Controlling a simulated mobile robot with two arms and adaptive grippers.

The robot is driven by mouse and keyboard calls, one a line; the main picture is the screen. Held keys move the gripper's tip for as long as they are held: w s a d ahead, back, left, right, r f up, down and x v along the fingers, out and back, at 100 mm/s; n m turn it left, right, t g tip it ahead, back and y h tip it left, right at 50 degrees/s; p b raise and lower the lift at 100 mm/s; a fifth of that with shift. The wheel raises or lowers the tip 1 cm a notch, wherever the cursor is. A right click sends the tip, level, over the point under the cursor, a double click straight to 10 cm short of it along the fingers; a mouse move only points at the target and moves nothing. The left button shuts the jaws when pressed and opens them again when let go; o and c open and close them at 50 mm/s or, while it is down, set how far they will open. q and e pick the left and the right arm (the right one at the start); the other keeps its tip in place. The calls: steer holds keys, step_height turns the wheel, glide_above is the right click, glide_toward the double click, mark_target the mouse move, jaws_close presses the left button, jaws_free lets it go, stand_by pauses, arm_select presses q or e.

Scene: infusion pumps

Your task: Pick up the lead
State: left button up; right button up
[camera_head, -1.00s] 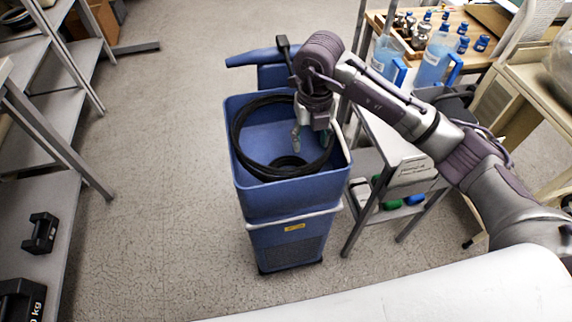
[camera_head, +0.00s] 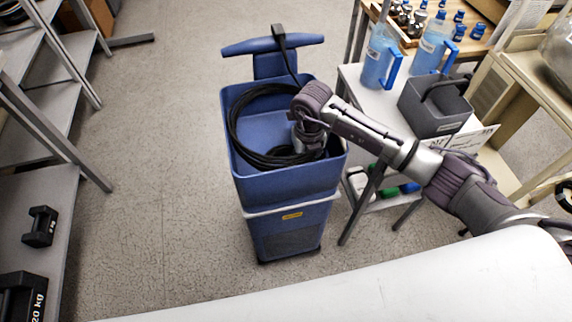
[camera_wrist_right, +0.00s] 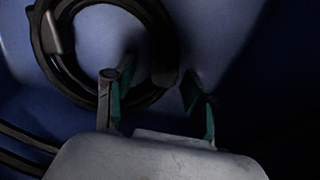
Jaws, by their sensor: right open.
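The black lead is coiled in the blue pump bin (camera_head: 320,172). A large coil (camera_head: 240,130) loops around the inside near the rim, and a cable runs from it up to a black plug (camera_head: 279,33) on the handle. A smaller black coil (camera_wrist_right: 166,45) lies on the bin floor in the right wrist view. My right gripper (camera_head: 309,143) reaches down inside the bin, its fingertips hidden in the head view. In the right wrist view its fingers (camera_wrist_right: 152,88) are apart and empty, with the left finger over the small coil's lower edge. My left gripper is out of view.
A white cart right of the bin holds blue jugs (camera_head: 381,58) and a dark grey basket (camera_head: 435,105), close to my right forearm. Grey shelves (camera_head: 45,200) with black weights stand at the left. The floor between is clear.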

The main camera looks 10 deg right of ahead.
jaws_close()
stand_by(0.3)
stand_by(0.3)
